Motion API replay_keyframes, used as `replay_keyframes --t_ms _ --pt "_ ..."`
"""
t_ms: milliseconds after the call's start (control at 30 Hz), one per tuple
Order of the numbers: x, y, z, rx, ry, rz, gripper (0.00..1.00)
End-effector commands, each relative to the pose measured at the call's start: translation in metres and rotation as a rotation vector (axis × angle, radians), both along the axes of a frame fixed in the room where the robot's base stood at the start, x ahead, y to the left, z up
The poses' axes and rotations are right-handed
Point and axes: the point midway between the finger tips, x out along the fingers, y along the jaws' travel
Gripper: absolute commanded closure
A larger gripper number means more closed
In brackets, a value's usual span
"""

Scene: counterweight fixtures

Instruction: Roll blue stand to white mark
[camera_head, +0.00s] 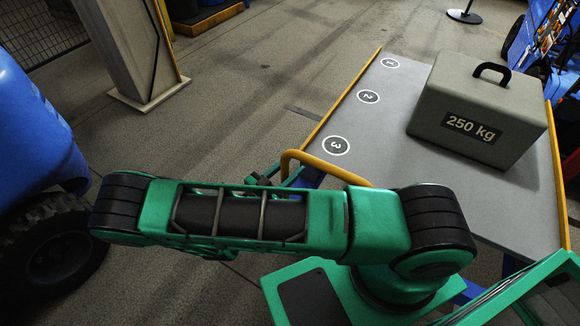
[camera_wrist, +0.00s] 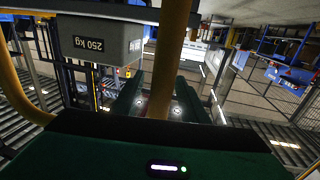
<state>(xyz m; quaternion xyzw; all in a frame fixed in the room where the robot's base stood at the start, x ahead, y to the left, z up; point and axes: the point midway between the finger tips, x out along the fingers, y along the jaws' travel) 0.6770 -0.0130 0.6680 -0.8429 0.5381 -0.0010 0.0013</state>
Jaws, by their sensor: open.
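The stand (camera_head: 385,165) has a grey top with yellow edges and a little blue frame showing beneath. Its yellow handle (camera_head: 325,168) sticks out from the near left side. In the wrist view the handle (camera_wrist: 168,60) is a thick bar down the middle. My gripper (camera_head: 274,178) is at the handle's left bend, partly hidden behind my arm. In the wrist view my gripper (camera_wrist: 158,100) is open, its green fingers on either side of the bar; contact cannot be told. I cannot make out a white mark on the floor.
A grey 250 kg block (camera_head: 475,112) with a black handle sits on the stand's right part. White numbered rings (camera_head: 368,96) line its left edge. A beige post (camera_head: 135,50) and a blue wheeled machine (camera_head: 35,140) stand at left. The floor between is clear.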

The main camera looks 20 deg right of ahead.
Motion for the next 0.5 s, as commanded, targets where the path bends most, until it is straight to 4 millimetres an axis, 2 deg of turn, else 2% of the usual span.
replay_keyframes --t_ms 167,467,500 --pt "0.0049 -0.0115 0.0000 0.000 0.000 -0.002 0.60" --pt "0.0057 -0.0130 -0.0002 0.001 0.000 -0.001 0.60" --pt "0.0057 -0.0129 -0.0002 0.001 0.000 -0.001 0.67"
